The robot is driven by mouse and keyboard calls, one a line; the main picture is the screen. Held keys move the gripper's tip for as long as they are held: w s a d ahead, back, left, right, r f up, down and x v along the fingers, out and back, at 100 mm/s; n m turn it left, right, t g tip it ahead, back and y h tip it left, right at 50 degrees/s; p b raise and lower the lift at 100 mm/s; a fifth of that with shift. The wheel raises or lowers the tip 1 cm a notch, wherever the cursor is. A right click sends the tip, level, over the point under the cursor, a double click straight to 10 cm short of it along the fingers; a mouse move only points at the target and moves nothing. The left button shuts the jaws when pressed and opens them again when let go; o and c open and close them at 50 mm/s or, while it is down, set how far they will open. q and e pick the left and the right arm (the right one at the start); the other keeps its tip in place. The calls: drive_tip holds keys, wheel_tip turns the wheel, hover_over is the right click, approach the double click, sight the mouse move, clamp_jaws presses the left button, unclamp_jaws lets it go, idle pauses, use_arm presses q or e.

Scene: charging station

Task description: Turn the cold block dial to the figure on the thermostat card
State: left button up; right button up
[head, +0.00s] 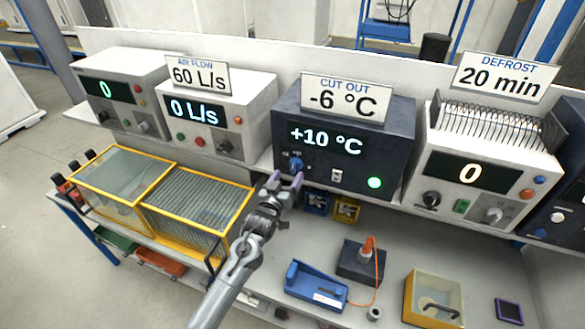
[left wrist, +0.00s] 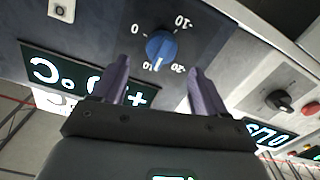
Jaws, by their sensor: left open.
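The cold block is a dark blue box (head: 258,125) whose lit display (head: 325,140) reads +10 °C. The thermostat card (head: 346,98) on top reads "CUT OUT -6 °C". The blue dial (head: 295,163) is on its front face, left of a white switch. In the left wrist view the dial (left wrist: 160,47) has a scale with 10, 0, -10 and -20, and its white mark points near 10. My left gripper (head: 287,179) is open and empty just in front of the dial; in the wrist view its purple fingers (left wrist: 158,70) lie either side of the dial's lower part. Contact is unclear.
A white unit with an air flow card (head: 198,75) stands left, and a white unit with a defrost card (head: 498,77) stands right. A yellow-framed glass case (head: 150,190), a blue tray (head: 316,287) and a yellow box (head: 434,300) are on the bench below. A green light (head: 375,183) is right of the dial.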

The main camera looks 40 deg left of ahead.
sight(292, 168)
use_arm(q)
drive_tip(key=shift+x, duration=2.55)
drive_tip(key=shift+a, duration=0.1)
drive_tip(key=c, duration=1.1)
drive_tip(key=shift+o, duration=0.2)
